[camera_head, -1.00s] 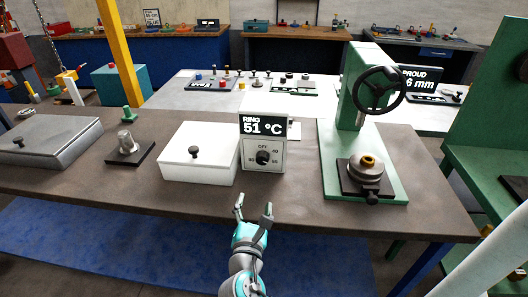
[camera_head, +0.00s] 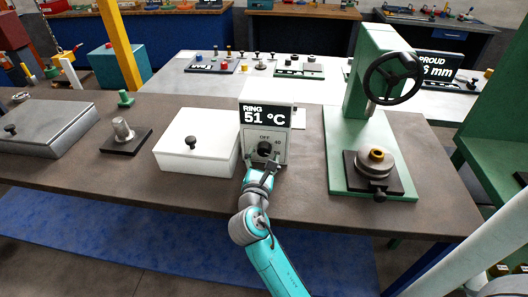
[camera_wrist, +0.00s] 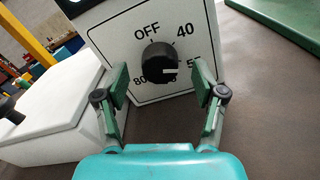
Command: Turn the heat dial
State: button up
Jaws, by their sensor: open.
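The heat dial (camera_wrist: 160,63) is a round black knob with a white pointer mark on a white panel. The panel reads OFF, 40, 80 and a partly hidden number at the lower right. In the wrist view the pointer lies toward the right. The dial also shows in the head view (camera_head: 265,149), under a black display (camera_head: 265,116) reading RING 51 °C. My gripper (camera_wrist: 160,80) is open, its two fingers apart on the left and right below the dial. It also shows in front of the panel in the head view (camera_head: 262,164). I cannot tell whether a finger touches the knob.
A white box with a black knob (camera_head: 196,157) stands just left of the panel. A green press with a black handwheel (camera_head: 392,78) stands to the right. A steel peg on a dark plate (camera_head: 123,131) is farther left.

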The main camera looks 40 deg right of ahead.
jog(key=shift+x, duration=1.2)
jog(key=c, duration=1.1)
jog(key=shift+m, duration=1)
jog(key=shift+c, duration=0.2)
jog(key=o, duration=1.1)
jog(key=shift+o, duration=0.2)
jog(key=shift+s+a, duration=0.1)
